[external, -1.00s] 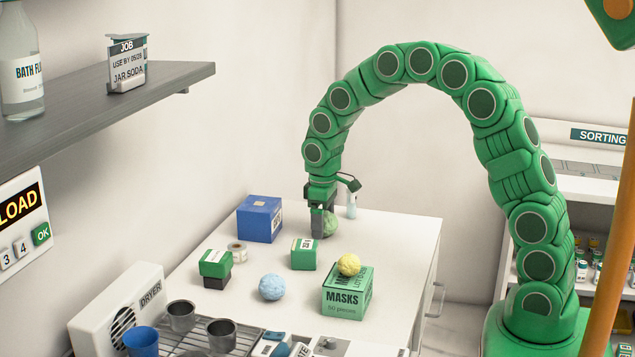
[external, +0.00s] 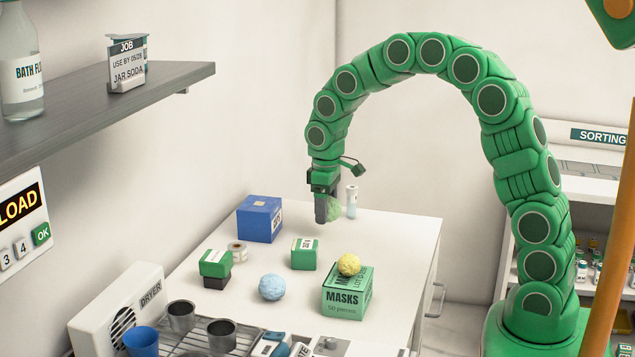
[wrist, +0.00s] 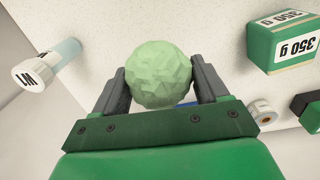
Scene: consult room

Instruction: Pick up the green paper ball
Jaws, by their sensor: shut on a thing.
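The green paper ball (external: 333,209) is pale green and crumpled. My gripper (external: 327,209) is shut on it and holds it above the white table top (external: 380,235), towards the back. In the wrist view the ball (wrist: 158,73) sits between the two dark fingers of my gripper (wrist: 157,85), one on each side. In the external view a finger hides part of the ball.
A white-capped vial (external: 351,202) stands just right of the ball. A blue box (external: 259,219), a green weight box (external: 304,254), a tape roll (external: 238,254), a blue ball (external: 272,287) and a masks box (external: 347,294) bearing a yellow ball (external: 349,264) stand around. The right table side is clear.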

